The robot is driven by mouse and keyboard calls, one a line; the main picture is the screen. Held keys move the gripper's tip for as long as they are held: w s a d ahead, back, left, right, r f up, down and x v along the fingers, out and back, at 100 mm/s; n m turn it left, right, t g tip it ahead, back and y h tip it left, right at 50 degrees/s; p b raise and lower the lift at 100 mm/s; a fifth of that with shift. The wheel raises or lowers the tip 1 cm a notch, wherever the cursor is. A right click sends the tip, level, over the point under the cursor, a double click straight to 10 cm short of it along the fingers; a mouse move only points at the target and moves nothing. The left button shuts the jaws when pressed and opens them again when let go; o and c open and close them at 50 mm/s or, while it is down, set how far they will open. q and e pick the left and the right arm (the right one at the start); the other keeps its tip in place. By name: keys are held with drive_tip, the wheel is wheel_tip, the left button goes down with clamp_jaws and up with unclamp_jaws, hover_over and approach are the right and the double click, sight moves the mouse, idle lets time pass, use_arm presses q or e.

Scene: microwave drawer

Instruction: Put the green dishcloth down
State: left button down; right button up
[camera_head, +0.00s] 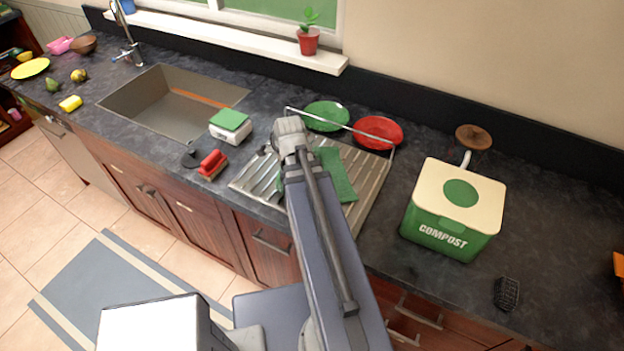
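The green dishcloth (338,175) lies over the metal draining board (371,197) right of the sink. A bit of green also shows left of my arm. My arm reaches up from the bottom middle, and its wrist end (290,135) is over the draining board, beside the cloth. I take this to be my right arm. Its fingers are hidden behind the wrist, so I cannot tell whether they are open or hold the cloth. My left gripper does not show; only a pale arm part is at the bottom left.
A thin metal rail runs above the board, with a green plate (326,115) and a red plate (378,132) behind. A red brush (211,165) and a white box with a green sponge (230,122) stand left, near the sink (170,105). A compost bin (450,215) stands right.

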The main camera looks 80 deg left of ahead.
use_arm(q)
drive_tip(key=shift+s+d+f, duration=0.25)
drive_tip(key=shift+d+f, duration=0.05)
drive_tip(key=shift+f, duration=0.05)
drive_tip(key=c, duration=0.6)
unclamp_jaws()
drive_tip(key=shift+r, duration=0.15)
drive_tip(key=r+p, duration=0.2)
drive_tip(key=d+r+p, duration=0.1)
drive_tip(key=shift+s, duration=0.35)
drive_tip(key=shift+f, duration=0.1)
